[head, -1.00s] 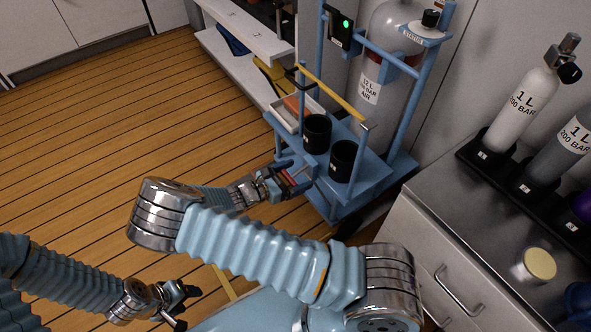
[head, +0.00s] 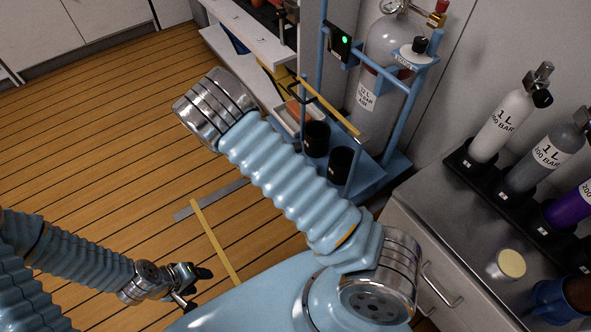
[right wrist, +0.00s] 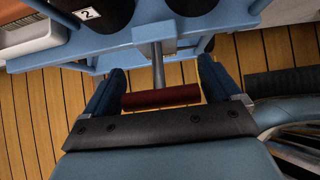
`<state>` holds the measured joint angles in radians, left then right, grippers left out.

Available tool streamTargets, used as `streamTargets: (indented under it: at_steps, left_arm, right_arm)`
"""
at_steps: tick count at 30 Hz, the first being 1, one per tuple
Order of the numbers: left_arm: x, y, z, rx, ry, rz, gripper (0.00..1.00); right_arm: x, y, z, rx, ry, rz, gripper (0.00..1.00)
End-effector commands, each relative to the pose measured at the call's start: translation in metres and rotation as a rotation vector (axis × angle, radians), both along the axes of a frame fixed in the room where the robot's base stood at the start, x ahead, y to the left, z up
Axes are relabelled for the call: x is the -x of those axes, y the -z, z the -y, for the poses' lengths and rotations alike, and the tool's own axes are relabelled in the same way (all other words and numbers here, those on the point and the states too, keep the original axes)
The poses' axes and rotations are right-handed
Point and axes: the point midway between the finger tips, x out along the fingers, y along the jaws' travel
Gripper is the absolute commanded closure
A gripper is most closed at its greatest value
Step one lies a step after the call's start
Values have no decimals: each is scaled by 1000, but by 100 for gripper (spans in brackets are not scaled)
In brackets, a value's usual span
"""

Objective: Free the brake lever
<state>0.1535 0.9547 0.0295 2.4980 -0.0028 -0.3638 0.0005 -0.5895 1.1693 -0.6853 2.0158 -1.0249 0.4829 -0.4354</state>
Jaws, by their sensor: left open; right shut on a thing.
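The brake lever shows in the right wrist view as a grey rod with a dark red crossbar grip (right wrist: 160,97), below the blue frame of the cylinder cart (right wrist: 200,30). My right gripper (right wrist: 162,86) is shut on the red grip, one blue finger at each end of it. In the head view my right arm's raised elbow and forearm hide the right gripper and the lever. The cart (head: 372,185) stands at the upper middle. My left gripper (head: 196,283) is open and empty over the floor at the lower left, well away from the cart.
The cart carries a large grey cylinder (head: 385,65), two black cups (head: 341,163) and a yellow bar (head: 332,107). A counter (head: 440,210) with small cylinders stands on the right, white shelving (head: 245,30) behind.

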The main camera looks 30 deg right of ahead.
Motion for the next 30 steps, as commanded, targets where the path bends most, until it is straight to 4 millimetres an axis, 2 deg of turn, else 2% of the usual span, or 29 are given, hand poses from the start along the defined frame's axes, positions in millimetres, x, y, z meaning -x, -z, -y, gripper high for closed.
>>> streamTargets:
  at_steps: [15, 16, 17, 25, 30]
  left_arm:
    - [0, -2, 0, 0, 0, 0, 44]
    - [0, -2, 0, 0, 0, 0, 44]
    - [0, -2, 0, 0, 0, 0, 44]
    - [0, -2, 0, 0, 0, 0, 44]
    - [0, -4, 0, 0, 0, 0, 44]
  right_arm:
    - [-1, -1, 1, -17, -1, -1, 64]
    - [-1, -1, 1, -17, -1, -1, 5]
    - [-1, -1, 1, -17, -1, -1, 0]
    - [0, -3, -1, -17, -1, -1, 0]
    - [0, -21, -15, -19, -1, 1, 0]
